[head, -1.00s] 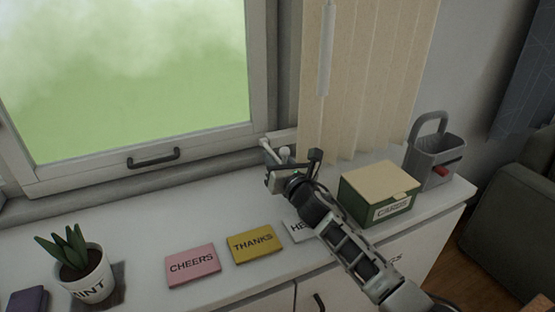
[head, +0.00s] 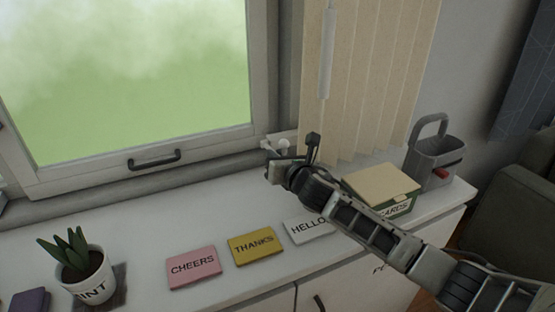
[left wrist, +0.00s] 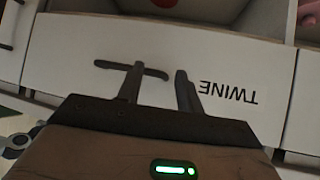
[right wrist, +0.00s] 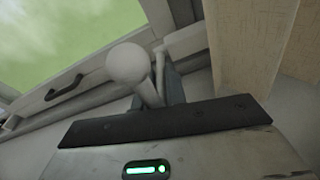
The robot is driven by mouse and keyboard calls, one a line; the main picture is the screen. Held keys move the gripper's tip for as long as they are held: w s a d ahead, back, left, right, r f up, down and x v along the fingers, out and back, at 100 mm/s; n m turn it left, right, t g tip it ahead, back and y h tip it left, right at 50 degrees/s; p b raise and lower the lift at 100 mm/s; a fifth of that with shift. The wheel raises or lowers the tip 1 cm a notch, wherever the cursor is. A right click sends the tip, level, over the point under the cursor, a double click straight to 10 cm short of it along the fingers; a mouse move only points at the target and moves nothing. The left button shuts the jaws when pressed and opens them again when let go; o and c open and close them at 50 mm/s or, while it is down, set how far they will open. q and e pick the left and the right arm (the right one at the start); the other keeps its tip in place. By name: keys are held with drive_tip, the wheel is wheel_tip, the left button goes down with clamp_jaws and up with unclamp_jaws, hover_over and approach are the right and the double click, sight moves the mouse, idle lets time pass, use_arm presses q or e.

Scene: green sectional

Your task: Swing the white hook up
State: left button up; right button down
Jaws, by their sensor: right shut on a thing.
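The white hook (right wrist: 127,65), with a round knob-like end and a short stem, shows large in the right wrist view, beside the window frame. It is small in the head view (head: 284,145), at the sill near the window's lower right corner. My right gripper (head: 291,158) is at the hook, shut on it; the dark fingers and hand partly hide the hook's lower part and the grip. My left gripper (left wrist: 158,85) is out of the head view. In the left wrist view its two fingers stand apart and empty in front of a white drawer marked TWINE.
The window (head: 140,90) and the beige blinds (head: 365,80) stand close behind the right gripper. CHEERS (head: 193,267), THANKS (head: 255,245) and HELLO cards lie on the white counter. A CARDS box (head: 385,188) and a grey caddy (head: 436,160) stand right; a potted plant (head: 85,275) stands left.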

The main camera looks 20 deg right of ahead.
drive_tip(key=shift+w+d+r+g, duration=0.1)
drive_tip(key=shift+w+r+g, duration=0.1)
drive_tip(key=shift+r+g, duration=0.35)
drive_tip(key=shift+w+d+r+g, duration=0.1)
drive_tip(key=shift+w+r+g, duration=0.05)
drive_tip(key=shift+r+g, duration=0.4)
drive_tip(key=shift+w+a+r+g, duration=0.1)
drive_tip(key=shift+w+r+g, duration=0.15)
drive_tip(key=shift+r+g, duration=0.35)
drive_tip(key=shift+w+r+g, duration=0.25)
drive_tip(key=shift+r+g, duration=0.15)
drive_tip(key=shift+g, duration=0.4)
drive_tip(key=c, duration=1.5)
unclamp_jaws()
drive_tip(key=shift+s+r, duration=0.15)
drive_tip(key=shift+s, duration=0.15)
drive_tip(key=b+v, duration=0.1)
drive_tip(key=v, duration=1.4)
drive_tip(key=shift+a+r, duration=0.15)
